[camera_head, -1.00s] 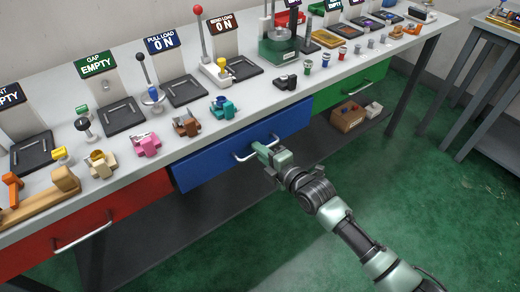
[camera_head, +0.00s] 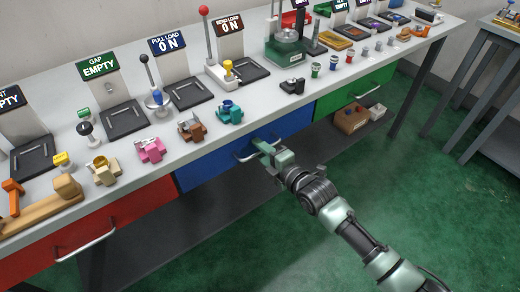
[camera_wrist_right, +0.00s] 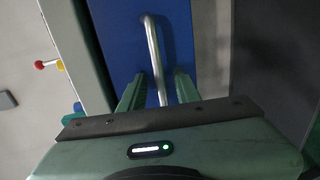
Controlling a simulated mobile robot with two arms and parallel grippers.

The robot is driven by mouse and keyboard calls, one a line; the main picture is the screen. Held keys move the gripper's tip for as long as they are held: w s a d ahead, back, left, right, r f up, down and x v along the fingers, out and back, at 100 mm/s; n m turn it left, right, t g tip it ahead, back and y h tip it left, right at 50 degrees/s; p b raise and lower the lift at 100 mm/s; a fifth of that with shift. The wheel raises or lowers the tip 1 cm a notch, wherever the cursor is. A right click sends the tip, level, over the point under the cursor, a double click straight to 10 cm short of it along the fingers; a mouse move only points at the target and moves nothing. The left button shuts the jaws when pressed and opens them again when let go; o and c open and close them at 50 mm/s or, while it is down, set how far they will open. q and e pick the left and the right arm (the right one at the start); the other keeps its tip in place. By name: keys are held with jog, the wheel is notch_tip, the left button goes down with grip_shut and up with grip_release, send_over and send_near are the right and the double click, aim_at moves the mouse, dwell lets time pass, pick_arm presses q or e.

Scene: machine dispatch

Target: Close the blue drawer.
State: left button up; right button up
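The blue drawer (camera_head: 215,163) is under the workbench, between a red and a green drawer. Its front looks about level with the red front beside it; a small gap cannot be ruled out. Its metal bar handle (camera_wrist_right: 153,50) shows in the right wrist view, against the blue front (camera_wrist_right: 118,38). My right gripper (camera_head: 264,155) is at the handle. In the wrist view its two fingers (camera_wrist_right: 160,92) stand apart on either side of the bar, with room visible beside it. Contact with the bar cannot be told. My left gripper is not in view.
The red drawer (camera_head: 125,220) is to the left and the green drawer (camera_head: 345,95) to the right. Several coloured parts and fixtures stand on the benchtop (camera_head: 270,100). A cardboard box (camera_head: 350,119) sits on the lower shelf. The green floor (camera_head: 430,200) in front is clear.

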jog(key=v, duration=0.7)
jog(key=shift+s, duration=0.25)
jog(key=shift+d, duration=0.15)
jog(key=d+f+m+g+h+p, duration=0.1)
jog(key=d+f+m+h, duration=0.45)
jog(key=f, duration=0.95)
jog(key=s+d+f+m+g+h, duration=0.1)
jog(key=s+d+f+m+g, duration=0.1)
jog(key=s+d+f+m, duration=0.45)
jog(key=s+d+f+m+g, duration=0.1)
jog(key=s+d+f, duration=0.15)
jog(key=f, duration=0.65)
jog(key=s+d+f+m+g+h, duration=0.1)
jog(key=s+f, duration=0.5)
jog(key=s, duration=0.6)
jog(key=s+d+f+m+g+p, duration=0.1)
jog(key=s+f+m+g, duration=0.3)
jog(key=s, duration=0.9)
jog(key=s+d+f+m+g+h+p, duration=0.1)
jog(key=s+f+m, duration=0.3)
jog(key=s, duration=0.9)
notch_tip(320, 180, down, 4)
jog(key=shift+d+r+m+g+h, duration=0.2)
jog(key=shift+d+m+g+h, duration=0.2)
jog(key=shift+d+g, duration=0.4)
jog(key=shift+s, duration=0.15)
